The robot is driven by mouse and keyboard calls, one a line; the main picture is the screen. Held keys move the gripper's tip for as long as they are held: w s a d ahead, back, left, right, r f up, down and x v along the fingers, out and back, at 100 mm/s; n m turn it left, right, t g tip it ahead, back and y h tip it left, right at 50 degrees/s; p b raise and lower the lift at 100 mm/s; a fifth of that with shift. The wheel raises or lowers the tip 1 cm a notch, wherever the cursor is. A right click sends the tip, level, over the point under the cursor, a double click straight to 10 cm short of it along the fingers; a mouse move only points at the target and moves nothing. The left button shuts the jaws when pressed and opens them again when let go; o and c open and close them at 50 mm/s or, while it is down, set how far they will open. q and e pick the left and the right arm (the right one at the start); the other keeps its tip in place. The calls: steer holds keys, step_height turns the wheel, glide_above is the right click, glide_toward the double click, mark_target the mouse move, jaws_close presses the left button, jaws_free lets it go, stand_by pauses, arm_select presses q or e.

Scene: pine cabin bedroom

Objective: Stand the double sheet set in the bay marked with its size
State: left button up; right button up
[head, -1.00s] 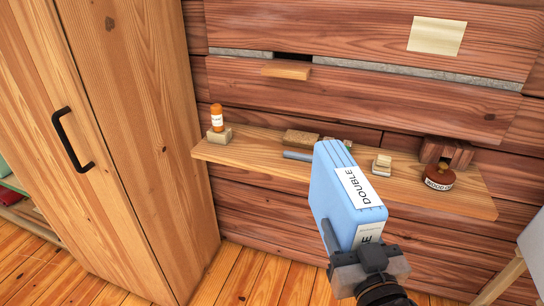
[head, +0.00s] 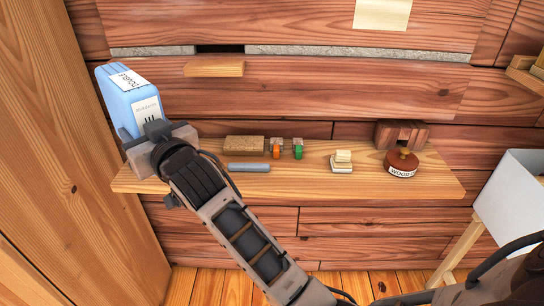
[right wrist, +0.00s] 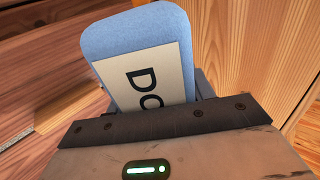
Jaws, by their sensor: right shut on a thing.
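The double sheet set (head: 130,92) is a light blue folded block with a white label reading DOUBLE. It is at the upper left of the head view, in front of the plank wall and above the left end of the shelf. My right gripper (head: 158,142) is shut on its lower end and holds it up, tilted. In the right wrist view the blue set (right wrist: 125,38) rises beyond the gripper (right wrist: 160,115), with part of its label showing. My left gripper is not in view. No bay with a size mark is in view.
A wall shelf (head: 310,184) carries a cork-like block (head: 245,145), a blue-grey bar (head: 248,167), small clips, pale blocks (head: 342,160) and a round wooden tin (head: 402,163). A tall pine cupboard (head: 60,150) stands at left. A white box-like thing (head: 510,200) is at right.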

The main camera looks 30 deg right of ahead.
steer(key=shift+w+d, duration=0.1)
steer(key=shift+d, duration=0.2)
steer(key=shift+s+d+f+b, duration=0.15)
steer(key=shift+s+d+f, duration=0.05)
steer(key=shift+d+f, duration=1.95)
steer(key=shift+s+d+f+b, duration=0.15)
steer(key=shift+d+f, duration=1.8)
steer(key=shift+d, duration=0.25)
steer(key=shift+s+d+f+b, duration=0.15)
steer(key=shift+s+d+f, duration=0.05)
steer(key=shift+d+f, duration=1.95)
steer(key=o, duration=1.2)
steer(key=shift+f, duration=0.2)
steer(key=shift+o, duration=0.9)
steer(key=shift+r, duration=0.1)
